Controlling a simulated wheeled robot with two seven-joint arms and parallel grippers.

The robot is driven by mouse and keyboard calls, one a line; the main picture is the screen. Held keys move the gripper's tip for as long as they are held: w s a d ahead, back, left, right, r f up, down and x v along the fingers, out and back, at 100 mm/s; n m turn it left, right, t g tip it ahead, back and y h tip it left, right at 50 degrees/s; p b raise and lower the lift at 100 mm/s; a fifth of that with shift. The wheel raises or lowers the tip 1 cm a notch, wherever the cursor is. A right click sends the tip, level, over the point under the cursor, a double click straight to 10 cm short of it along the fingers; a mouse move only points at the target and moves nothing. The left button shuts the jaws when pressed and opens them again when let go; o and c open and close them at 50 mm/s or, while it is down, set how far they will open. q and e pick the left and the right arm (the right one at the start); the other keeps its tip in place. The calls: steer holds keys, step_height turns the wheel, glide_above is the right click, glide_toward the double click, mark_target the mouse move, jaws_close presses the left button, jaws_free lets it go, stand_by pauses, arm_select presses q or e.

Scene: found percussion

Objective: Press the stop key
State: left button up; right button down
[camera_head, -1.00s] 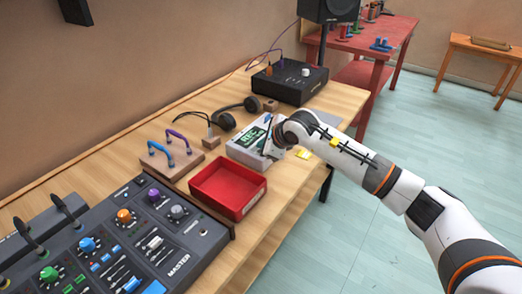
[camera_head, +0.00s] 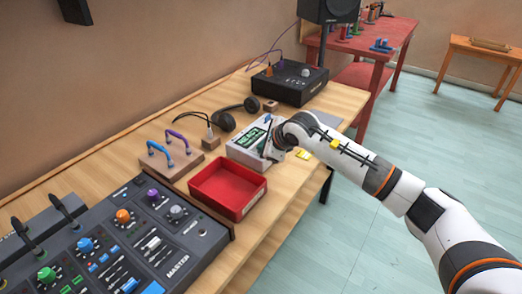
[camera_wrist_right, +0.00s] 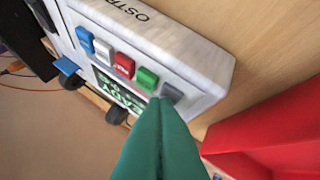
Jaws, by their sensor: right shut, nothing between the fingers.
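The recorder, a pale grey box (camera_head: 240,152), sits on the wooden table with a green-lit display (camera_head: 252,137). In the right wrist view its row of keys shows: blue (camera_wrist_right: 85,40), white (camera_wrist_right: 103,52), red (camera_wrist_right: 123,65), green (camera_wrist_right: 146,80) and grey (camera_wrist_right: 171,93). No key label is readable, so I cannot tell by name which is stop. My right gripper (camera_head: 267,153), with green fingers in the wrist view (camera_wrist_right: 160,102), is shut and empty. Its tips are at the grey and green keys; contact cannot be told. My left gripper is out of view.
A red tray (camera_head: 212,205) stands close beside the recorder. A mixing console (camera_head: 200,250) fills the near left. Headphones (camera_head: 222,122), a wooden block with two handles (camera_head: 190,163) and a black box (camera_head: 305,90) lie around. A yellow piece (camera_head: 303,155) is by the front edge.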

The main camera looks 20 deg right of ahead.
steer(key=shift+r, duration=0.7)
steer(key=shift+r, duration=0.1)
steer(key=shift+r+p, duration=1.45)
steer(key=shift+r, duration=1)
